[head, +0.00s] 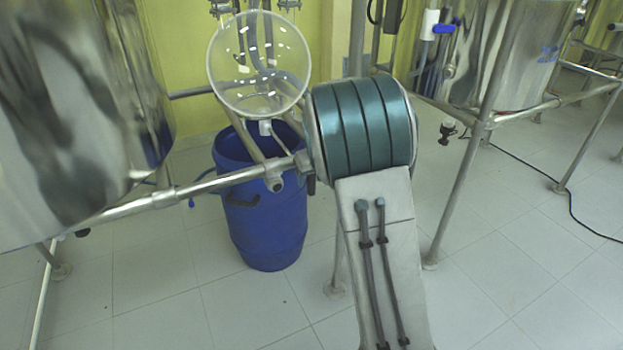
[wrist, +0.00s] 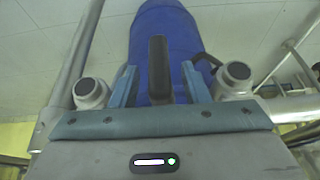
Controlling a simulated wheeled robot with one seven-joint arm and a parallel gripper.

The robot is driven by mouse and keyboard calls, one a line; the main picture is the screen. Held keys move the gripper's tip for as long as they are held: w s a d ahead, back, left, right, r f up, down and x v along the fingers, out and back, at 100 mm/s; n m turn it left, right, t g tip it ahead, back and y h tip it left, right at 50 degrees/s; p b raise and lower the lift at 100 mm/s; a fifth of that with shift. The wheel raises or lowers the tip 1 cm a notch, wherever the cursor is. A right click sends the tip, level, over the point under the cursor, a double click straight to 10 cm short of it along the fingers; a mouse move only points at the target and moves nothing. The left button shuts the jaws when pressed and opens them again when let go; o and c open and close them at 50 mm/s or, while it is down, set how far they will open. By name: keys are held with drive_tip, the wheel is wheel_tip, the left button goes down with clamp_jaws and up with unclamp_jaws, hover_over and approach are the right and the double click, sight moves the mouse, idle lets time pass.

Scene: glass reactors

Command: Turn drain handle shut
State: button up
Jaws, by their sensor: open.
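A dark, upright bar, which looks like the drain handle (wrist: 158,52), stands between the two blue fingers of my gripper (wrist: 159,74) in the wrist view. The fingers are open, with a gap on each side of the bar, and neither visibly touches it. In the head view my arm covers the gripper and the handle. A round glass vessel (head: 258,62) hangs left of my arm, with a small white outlet fitting (head: 265,128) below it. Whether the handle belongs to this outlet cannot be told.
A blue barrel (head: 262,225) stands on the tiled floor under the glass vessel; it also fills the wrist view behind the bar (wrist: 178,35). A metal frame rail (head: 215,184) crosses beside my arm. Steel tanks stand left (head: 70,110) and right (head: 510,55).

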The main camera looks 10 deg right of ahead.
clamp_jaws()
drive_tip(key=shift+f, duration=0.1)
drive_tip(key=shift+w+d+f+m+g+y+b, duration=0.1)
drive_tip(key=shift+d+m+g+y+b, duration=0.1)
drive_tip(key=shift+y+b, duration=0.45)
drive_tip(key=shift+d+f+m+g+y+b, duration=0.1)
drive_tip(key=shift+d+g+y+b, duration=0.1)
drive_tip(key=shift+y+b, duration=0.45)
drive_tip(key=shift+w+d+f+m+g+y+b, duration=0.1)
drive_tip(key=shift+d+f+m+g+y, duration=0.2)
drive_tip(key=shift+y, duration=1.3)
drive_tip(key=shift+d+r+m+g+y+b, duration=0.15)
drive_tip(key=shift+m+y, duration=0.3)
drive_tip(key=shift+y, duration=1.15)
drive_tip(key=shift+w+d+f+m+g+y+b, duration=0.15)
drive_tip(key=shift+f+m+y, duration=0.15)
drive_tip(key=shift+y, duration=1.3)
drive_tip(key=shift+s+a, duration=0.1)
